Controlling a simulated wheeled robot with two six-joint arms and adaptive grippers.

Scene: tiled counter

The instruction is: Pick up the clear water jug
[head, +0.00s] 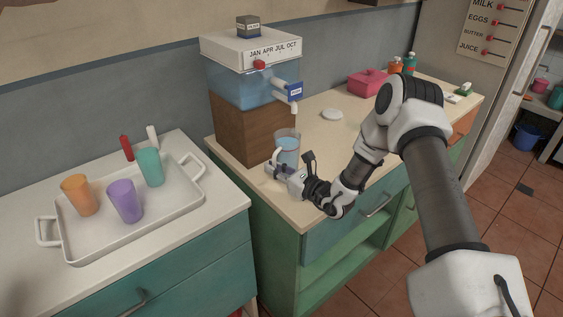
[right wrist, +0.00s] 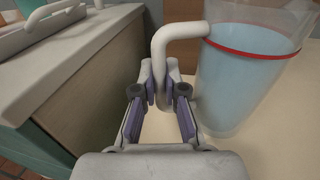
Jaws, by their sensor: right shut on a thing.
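The clear water jug (head: 287,150) stands on the wooden counter in front of the water dispenser, with blue water in it. In the right wrist view the jug (right wrist: 245,75) fills the right side, with a red band near the water's top and a white handle (right wrist: 160,60) on its left. My right gripper (head: 275,168) is at the jug's handle, and in the right wrist view its fingertips (right wrist: 163,82) are closed on the handle's lower part. The jug looks upright. My left gripper is not in view.
A white tray (head: 190,190) with orange, purple and teal cups is on the left counter. A white lid-like disc (head: 332,114) and a pink container (head: 367,83) lie further right.

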